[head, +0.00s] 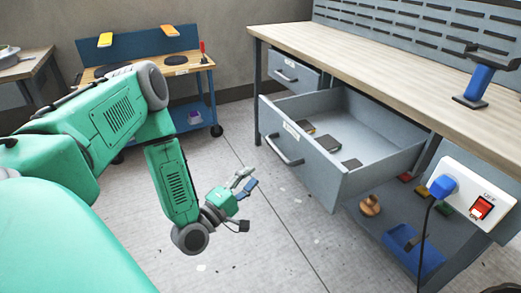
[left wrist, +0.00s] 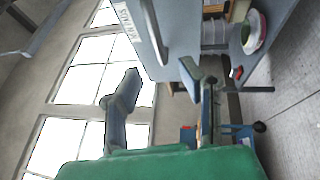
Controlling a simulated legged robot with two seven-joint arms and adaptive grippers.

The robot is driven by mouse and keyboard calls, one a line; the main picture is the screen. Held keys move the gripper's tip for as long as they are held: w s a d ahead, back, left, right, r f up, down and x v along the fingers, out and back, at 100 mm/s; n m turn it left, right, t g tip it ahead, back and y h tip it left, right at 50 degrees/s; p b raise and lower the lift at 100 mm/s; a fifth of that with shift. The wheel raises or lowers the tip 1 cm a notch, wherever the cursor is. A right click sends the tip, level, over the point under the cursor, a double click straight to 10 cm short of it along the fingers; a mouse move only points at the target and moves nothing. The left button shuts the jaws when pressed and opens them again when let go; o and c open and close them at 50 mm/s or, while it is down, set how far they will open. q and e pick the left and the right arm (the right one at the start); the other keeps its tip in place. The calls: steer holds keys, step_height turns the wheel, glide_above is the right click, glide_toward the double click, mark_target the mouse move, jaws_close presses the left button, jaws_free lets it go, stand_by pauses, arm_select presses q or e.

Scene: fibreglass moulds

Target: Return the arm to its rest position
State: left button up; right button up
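My left arm (head: 172,180) is green and comes in from the left in the head view, bent downward at the elbow. My left gripper (head: 246,182) hangs over the bare floor, left of the open drawer (head: 385,165) and apart from it. In the left wrist view its two fingers (left wrist: 160,82) stand well apart with nothing held between them. My right gripper is in neither view.
A workbench (head: 400,60) with the pulled-out drawer fills the right side. A blue tray (head: 415,250) and a switch box (head: 470,198) are at the lower right. A blue cart (head: 200,122) stands behind my arm. The middle floor is clear.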

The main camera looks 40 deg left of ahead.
arm_select(q)
steer(key=shift+f, duration=0.1)
steer(key=s+d+f+m+g+h+p, duration=0.1)
steer(key=s+d+f+m+g+h, duration=0.4)
steer(key=d+f+m+g, duration=0.75)
steer(key=s+a+m+g+y, duration=0.1)
steer(key=s+m+g+y, duration=0.3)
steer(key=s, duration=1.4)
steer(key=m+g+p, duration=0.1)
steer(key=m+g, duration=0.2)
steer(key=shift+a+f+y, duration=0.15)
steer(key=shift+a+y, duration=0.15)
steer(key=shift+w+d, duration=0.2)
steer(key=shift+d, duration=0.05)
